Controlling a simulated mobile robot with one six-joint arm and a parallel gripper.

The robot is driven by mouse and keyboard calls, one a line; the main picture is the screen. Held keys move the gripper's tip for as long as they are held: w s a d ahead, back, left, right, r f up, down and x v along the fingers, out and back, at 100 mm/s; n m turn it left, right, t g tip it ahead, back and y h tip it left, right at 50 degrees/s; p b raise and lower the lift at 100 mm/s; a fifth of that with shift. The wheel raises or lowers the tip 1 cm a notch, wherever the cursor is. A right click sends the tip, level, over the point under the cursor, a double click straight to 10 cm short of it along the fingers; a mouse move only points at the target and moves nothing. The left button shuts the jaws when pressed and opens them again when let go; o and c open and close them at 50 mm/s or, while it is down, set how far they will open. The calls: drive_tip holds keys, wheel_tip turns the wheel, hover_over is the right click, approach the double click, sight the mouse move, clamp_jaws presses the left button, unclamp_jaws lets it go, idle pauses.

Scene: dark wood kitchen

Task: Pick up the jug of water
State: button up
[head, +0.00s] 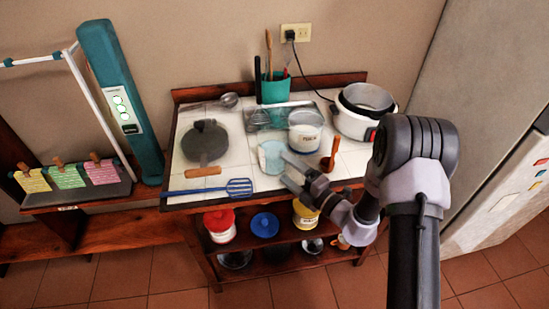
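A clear, pale-blue vessel (271,157), which looks like the jug of water, stands upright near the front of the white-tiled table top (224,175). My gripper (284,167) reaches in from the right at the table's front edge. Its two grey fingers are spread apart, with their tips at the vessel's right side. The fingers overlap the vessel's lower right edge in the picture. I cannot tell whether they touch it. Nothing shows between the fingers except what lies behind them.
Jars fill the shelf below.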

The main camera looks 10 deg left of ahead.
drive_tip(key=c, duration=1.4)
drive_tip(key=shift+c, duration=0.2)
drive_tip(key=shift+r, duration=0.1)
